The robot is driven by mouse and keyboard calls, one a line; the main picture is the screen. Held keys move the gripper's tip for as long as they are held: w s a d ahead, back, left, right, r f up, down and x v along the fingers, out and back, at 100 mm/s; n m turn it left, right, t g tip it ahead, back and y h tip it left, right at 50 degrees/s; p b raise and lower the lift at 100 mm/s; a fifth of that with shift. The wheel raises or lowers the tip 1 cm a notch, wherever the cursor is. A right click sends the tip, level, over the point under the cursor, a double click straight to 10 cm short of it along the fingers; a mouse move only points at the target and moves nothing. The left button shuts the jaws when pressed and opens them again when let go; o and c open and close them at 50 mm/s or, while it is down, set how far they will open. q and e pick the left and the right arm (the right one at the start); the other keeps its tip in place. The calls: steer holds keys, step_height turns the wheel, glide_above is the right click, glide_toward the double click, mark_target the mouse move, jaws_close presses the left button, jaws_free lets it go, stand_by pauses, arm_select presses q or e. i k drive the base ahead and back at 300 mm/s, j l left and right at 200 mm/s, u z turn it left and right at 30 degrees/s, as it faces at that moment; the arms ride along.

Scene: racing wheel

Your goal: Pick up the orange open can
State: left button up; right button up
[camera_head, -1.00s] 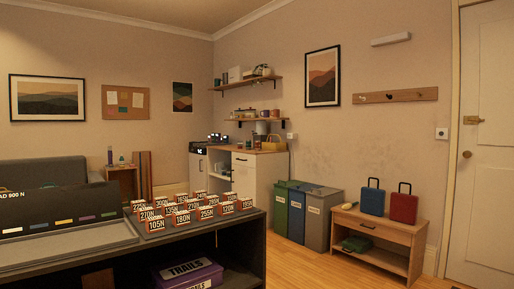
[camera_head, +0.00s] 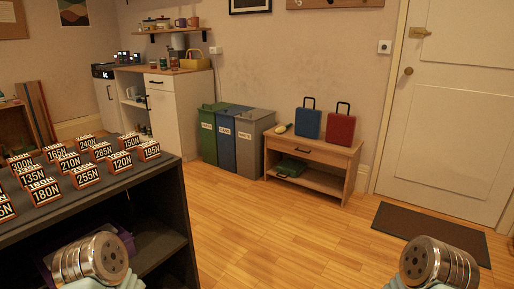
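I cannot make out an orange open can for certain. A small orange-brown vessel (camera_head: 180,23) stands on the wall shelf at the upper left, too small to tell if it is an open can. Two silver rounded ends of my arms show at the bottom, one at left and one at right. No gripper fingers show, so I cannot see either gripper or anything held.
A dark shelf unit (camera_head: 165,195) at the left carries several orange-edged labelled blocks. Behind are a white cabinet (camera_head: 181,112), green, blue and grey bins (camera_head: 248,150), and a wooden side table (camera_head: 325,157). A dark mat (camera_head: 430,232) lies by the door. The middle floor is clear.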

mark_target(173, 60)
steer(key=i+l+z, duration=0.15)
steer(key=i+z, duration=0.25)
steer(key=i, duration=0.35)
steer(key=i+j+z, duration=0.15)
steer(key=i+z, duration=0.2)
steer(key=i, duration=0.4)
steer(key=i+j+u, duration=0.1)
steer(key=i+u, duration=0.3)
steer(key=i+l+u, duration=0.1)
steer(key=i+u, duration=0.25)
steer(key=i, duration=0.3)
steer(key=i+l+u, duration=0.2)
steer(key=i+u, duration=0.2)
steer(key=i+j+u, duration=0.15)
steer(key=i+u, duration=0.75)
steer(key=i, duration=0.2)
steer(key=i+l+u, duration=0.4)
steer(key=i, duration=0.15)
steer(key=i+j+z, duration=0.1)
steer(key=i, duration=0.4)
steer(key=i+j+z, duration=0.1)
steer(key=i+j, duration=0.2)
steer(key=i, duration=0.2)
